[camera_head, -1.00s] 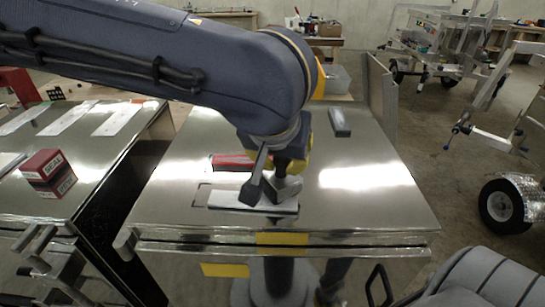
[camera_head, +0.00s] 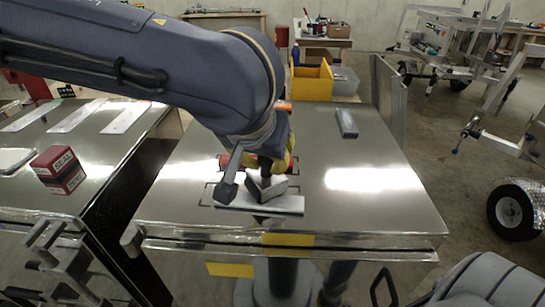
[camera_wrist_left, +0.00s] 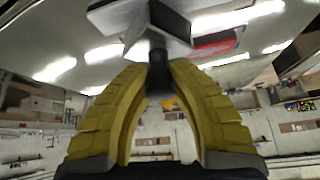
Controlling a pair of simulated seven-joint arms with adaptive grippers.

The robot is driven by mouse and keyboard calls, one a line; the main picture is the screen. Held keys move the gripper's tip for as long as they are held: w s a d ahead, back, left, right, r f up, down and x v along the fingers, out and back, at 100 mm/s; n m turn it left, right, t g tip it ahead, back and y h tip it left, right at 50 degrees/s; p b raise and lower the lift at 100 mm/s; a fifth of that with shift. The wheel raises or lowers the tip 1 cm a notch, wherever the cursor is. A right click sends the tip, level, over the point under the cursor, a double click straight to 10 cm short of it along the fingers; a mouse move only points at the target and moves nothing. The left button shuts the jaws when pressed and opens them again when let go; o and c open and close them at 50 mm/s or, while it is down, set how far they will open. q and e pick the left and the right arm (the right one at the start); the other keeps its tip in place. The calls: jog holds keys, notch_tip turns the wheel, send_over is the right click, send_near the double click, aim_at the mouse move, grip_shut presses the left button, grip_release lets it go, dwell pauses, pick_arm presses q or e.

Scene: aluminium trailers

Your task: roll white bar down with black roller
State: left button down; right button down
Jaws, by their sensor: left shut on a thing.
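The white bar (camera_head: 285,207) lies flat near the front of the shiny metal table, inside a dark outline. My left gripper (camera_head: 274,165) is above it, its yellow fingers shut on the dark handle of the roller. The tool's grey, angular head (camera_head: 270,188) is over the middle of the bar and seems to touch it. In the left wrist view, the fingers of my left gripper (camera_wrist_left: 163,72) close around the black handle (camera_wrist_left: 158,68), with the grey head (camera_wrist_left: 158,30) beyond. The exact contact with the bar is hard to see. My right gripper is not in view.
A red object (camera_head: 229,160) lies just behind the bar, partly hidden by my arm. A small grey block (camera_head: 346,124) stands at the table's back right. A red box (camera_head: 57,166) sits on the left table. The right part of the metal table (camera_head: 370,212) is clear.

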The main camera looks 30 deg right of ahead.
pick_arm(q)
jog(key=shift+w+a, duration=0.65)
jog(key=shift+a, duration=0.4)
jog(key=shift+w+a, duration=0.6)
jog(key=shift+a, duration=0.5)
jog(key=shift+w+a, duration=0.65)
jog(key=shift+a, duration=0.4)
jog(key=shift+r, duration=2.95)
jog(key=shift+r, duration=0.1)
jog(key=shift+r, duration=1.4)
jog(key=shift+f, duration=0.1)
